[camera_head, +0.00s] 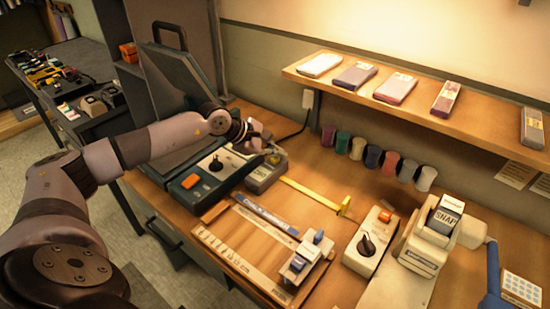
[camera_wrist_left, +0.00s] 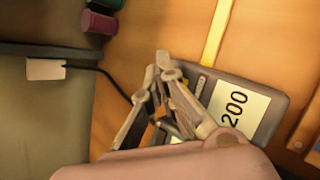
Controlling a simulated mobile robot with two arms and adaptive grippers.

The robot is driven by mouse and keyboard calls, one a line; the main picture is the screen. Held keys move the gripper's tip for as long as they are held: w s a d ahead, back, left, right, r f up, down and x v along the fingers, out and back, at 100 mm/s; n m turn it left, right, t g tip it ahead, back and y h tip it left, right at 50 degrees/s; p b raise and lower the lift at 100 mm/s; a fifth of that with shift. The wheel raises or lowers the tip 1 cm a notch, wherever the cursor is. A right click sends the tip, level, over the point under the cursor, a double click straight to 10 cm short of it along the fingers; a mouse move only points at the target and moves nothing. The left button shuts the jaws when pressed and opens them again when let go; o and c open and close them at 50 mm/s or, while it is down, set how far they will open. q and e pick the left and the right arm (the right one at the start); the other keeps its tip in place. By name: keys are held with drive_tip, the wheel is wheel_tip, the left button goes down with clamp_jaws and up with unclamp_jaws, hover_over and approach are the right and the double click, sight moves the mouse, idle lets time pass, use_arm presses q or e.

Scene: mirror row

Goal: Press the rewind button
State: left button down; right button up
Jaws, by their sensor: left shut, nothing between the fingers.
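My left gripper (camera_head: 264,143) is shut and empty, over the far end of a small grey box (camera_head: 262,181) on the wooden bench. In the left wrist view its fingers (camera_wrist_left: 155,78) overlap the box (camera_wrist_left: 268,88), which has a pale panel reading "200". A bit of orange (camera_wrist_left: 160,114), perhaps a button, shows partly hidden behind the fingers. I cannot tell whether the fingers touch the box. No rewind marking is readable. Other orange buttons are on the dark teal device (camera_head: 190,181) and on the cream box with a black knob (camera_head: 385,216). My right gripper is not in view.
A yellow strip (camera_head: 312,192) runs right from the grey box. Several coloured spools (camera_head: 374,157) line the wall under a shelf (camera_head: 480,114) with flat packs. A wooden cutting board (camera_head: 235,243) and a white label machine (camera_head: 430,235) stand nearer. A dark cable runs to a wall socket.

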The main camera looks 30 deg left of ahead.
sight(276, 160)
use_arm(q)
drive_tip(key=shift+f, duration=0.25)
drive_tip(key=shift+r, duration=0.75)
drive_tip(key=shift+r+p, duration=0.25)
drive_tip(key=shift+p, duration=0.1)
drive_tip(key=shift+r, duration=0.1)
drive_tip(key=shift+r+p, duration=1.3)
drive_tip(key=shift+r, duration=1.1)
drive_tip(key=shift+r, duration=0.1)
